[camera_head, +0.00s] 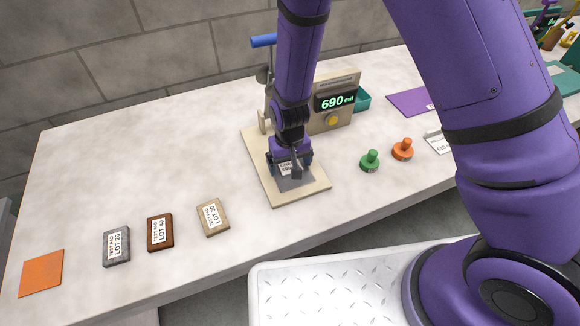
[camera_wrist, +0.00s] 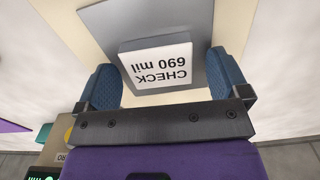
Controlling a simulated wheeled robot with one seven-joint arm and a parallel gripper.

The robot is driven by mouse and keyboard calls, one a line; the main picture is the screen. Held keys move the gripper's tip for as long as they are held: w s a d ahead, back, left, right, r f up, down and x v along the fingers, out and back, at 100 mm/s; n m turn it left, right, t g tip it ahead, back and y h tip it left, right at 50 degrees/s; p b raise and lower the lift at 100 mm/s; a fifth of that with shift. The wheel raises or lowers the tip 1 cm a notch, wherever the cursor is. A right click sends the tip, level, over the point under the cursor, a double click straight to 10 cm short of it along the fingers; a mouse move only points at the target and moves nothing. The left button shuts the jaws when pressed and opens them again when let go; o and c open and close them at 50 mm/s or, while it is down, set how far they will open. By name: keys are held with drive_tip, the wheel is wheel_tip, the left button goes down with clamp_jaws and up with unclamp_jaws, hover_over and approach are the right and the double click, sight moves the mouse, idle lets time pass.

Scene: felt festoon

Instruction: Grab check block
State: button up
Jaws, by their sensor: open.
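The check block (camera_wrist: 157,66) has a white top label reading "CHECK 690 mil". It rests on the grey plate (camera_wrist: 200,20) of the gauge stand. My gripper (camera_wrist: 166,80) is open, with one blue finger pad on each side of the block and gaps between them. In the head view, my gripper (camera_head: 289,162) is low over the grey plate (camera_head: 297,184), and the check block's label (camera_head: 285,168) shows partly behind it. The gauge (camera_head: 340,103) behind reads 690 mil.
Three test pads lie to the left: grey (camera_head: 117,246), brown (camera_head: 160,232) and tan (camera_head: 213,217). An orange square (camera_head: 41,273) is at far left. Green (camera_head: 370,160) and orange (camera_head: 403,149) knobbed pieces stand to the right. A purple mat (camera_head: 408,101) lies behind them. The table between pads and wall is clear.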

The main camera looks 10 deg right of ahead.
drive_tip(key=c, duration=1.1)
drive_tip(key=shift+r, duration=0.1)
